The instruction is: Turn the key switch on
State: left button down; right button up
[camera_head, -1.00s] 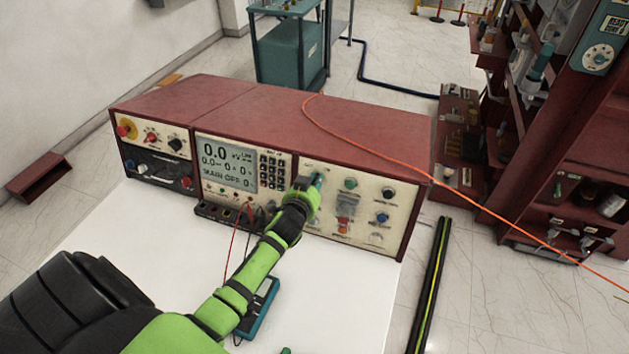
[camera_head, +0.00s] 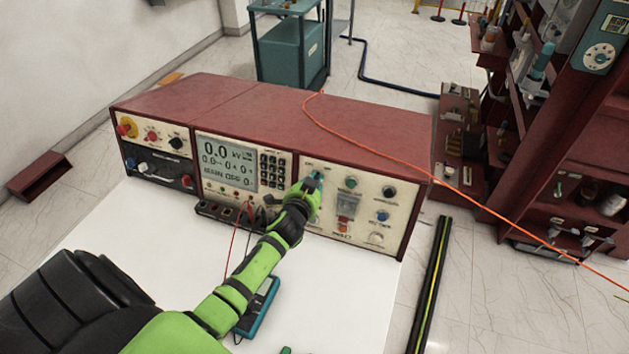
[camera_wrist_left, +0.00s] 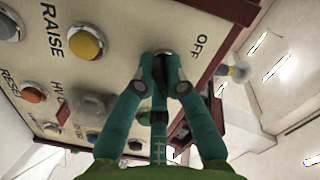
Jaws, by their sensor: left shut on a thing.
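The cream control panel (camera_head: 372,205) is the front of a dark red console on the white table. My left gripper (camera_wrist_left: 160,62) is shut on the key switch, at the upper left of the panel's right section. In the left wrist view the teal fingertips are around the switch's round collar (camera_wrist_left: 157,52), with an OFF label (camera_wrist_left: 200,45) to its right. The key itself is mostly hidden between the fingers, so its exact angle cannot be told. In the head view my left gripper (camera_head: 313,185) covers the switch. My right gripper is not seen.
A yellow button (camera_wrist_left: 86,43) marked RAISE sits beside the switch in the wrist view. The display (camera_head: 228,164) reads 0.0. A teal meter (camera_head: 258,308) lies under my left forearm. An orange cable (camera_head: 375,150) crosses the console top. The white table (camera_head: 335,290) is clear to the right.

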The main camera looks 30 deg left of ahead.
pick_arm(q)
jog(key=c, duration=1.3)
grip_release()
jog(key=v, duration=1.2)
